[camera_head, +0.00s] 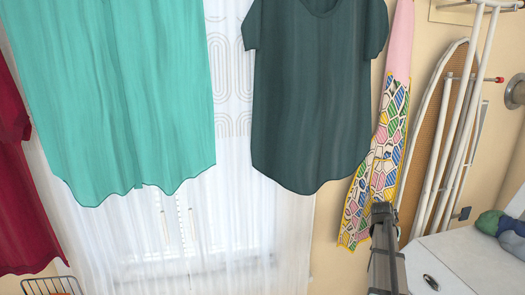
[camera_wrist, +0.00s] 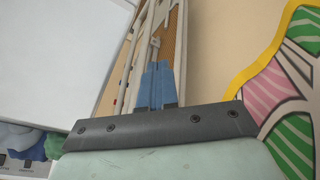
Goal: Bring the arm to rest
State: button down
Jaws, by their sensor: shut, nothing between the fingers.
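My gripper (camera_wrist: 157,72) shows in the wrist view, with its two blue fingers close together and nothing between them. It points toward a folded ironing board (camera_wrist: 172,45) against the beige wall and is apart from it as far as I can tell. In the head view a dark grey part of my arm rises at the lower right, in front of the wall and the patterned cloth. I cannot make out the fingers there. No totes show in either view.
A white surface (camera_head: 465,262) with rolled cloths (camera_head: 505,228) lies right of my arm. A patterned cloth (camera_head: 380,160) hangs behind the arm. A dark green shirt (camera_head: 315,95), a turquoise garment (camera_head: 120,90) and a red garment (camera_head: 20,200) hang left. A wire basket (camera_head: 50,286) is at lower left.

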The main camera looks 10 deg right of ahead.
jog(key=s+a+f+n+g+y, duration=0.15)
jog(key=s+a+f, duration=0.25)
jog(key=a+f, duration=0.55)
jog(key=s+a+f+n+g+y, duration=0.15)
jog(key=s+a+f, duration=0.25)
jog(key=a+f, duration=0.6)
jog(key=s+a+f+n+y, duration=0.15)
jog(key=s+a+f, duration=0.25)
jog(key=a+f, duration=0.6)
jog(key=s+a+f+n+g, duration=0.1)
jog(key=s+a+f, duration=0.3)
jog(key=s, duration=0.6)
jog(key=s+a+f+n+g, duration=0.2)
jog(key=s+a+f, duration=0.2)
jog(key=s+a, duration=0.3)
jog(key=s+a+f+n+g, duration=0.1)
jog(key=s+a+f, duration=0.4)
jog(key=s, duration=0.8)
jog(key=shift+a+n+g, duration=0.35)
jog(key=shift+a+g, duration=0.1)
jog(key=shift+g, duration=0.15)
